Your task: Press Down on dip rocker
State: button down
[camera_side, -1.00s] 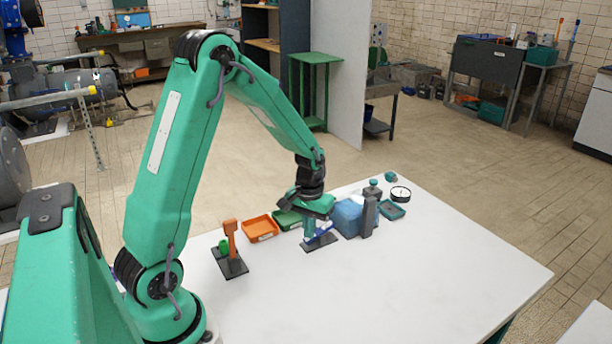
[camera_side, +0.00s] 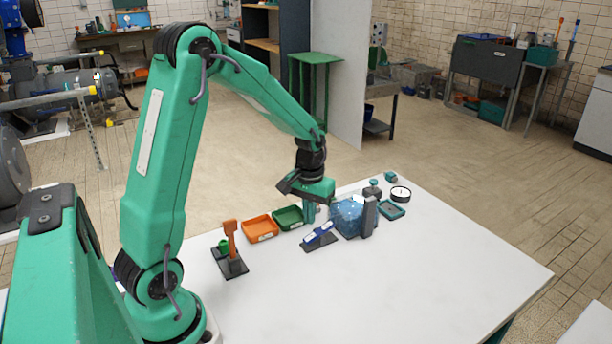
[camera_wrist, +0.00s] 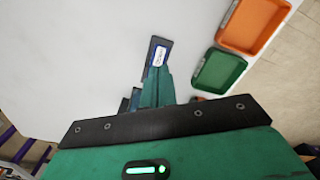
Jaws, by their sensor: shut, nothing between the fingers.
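The dip rocker (camera_side: 319,234) is a blue rocker with white label patches, set on a dark base plate on the white table. It also shows in the wrist view (camera_wrist: 159,56), just beyond my fingertips. My gripper (camera_side: 309,219) is shut and empty. It points down and hangs above and behind the rocker, apart from it in the side view. In the wrist view the closed green fingers (camera_wrist: 157,78) overlap the near part of the base. I cannot tell for sure which end of the rocker is down.
A green tray (camera_side: 288,217) and an orange tray (camera_side: 260,228) lie left of the rocker. A clear blue box (camera_side: 347,216) and a dark grey upright block (camera_side: 369,216) stand close on its right. An orange lever (camera_side: 231,240) stands further left. The front table is clear.

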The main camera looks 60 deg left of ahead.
aim_at(309, 239)
jog(key=shift+r, duration=2)
jog(key=s+d+r+m+t, duration=0.5)
jog(key=s+d+r, duration=0.7)
jog(key=s, duration=0.3)
jog(key=shift+d+r+m+t, duration=0.25)
jog(key=shift+r+m+t, duration=0.1)
jog(key=shift+m, duration=0.15)
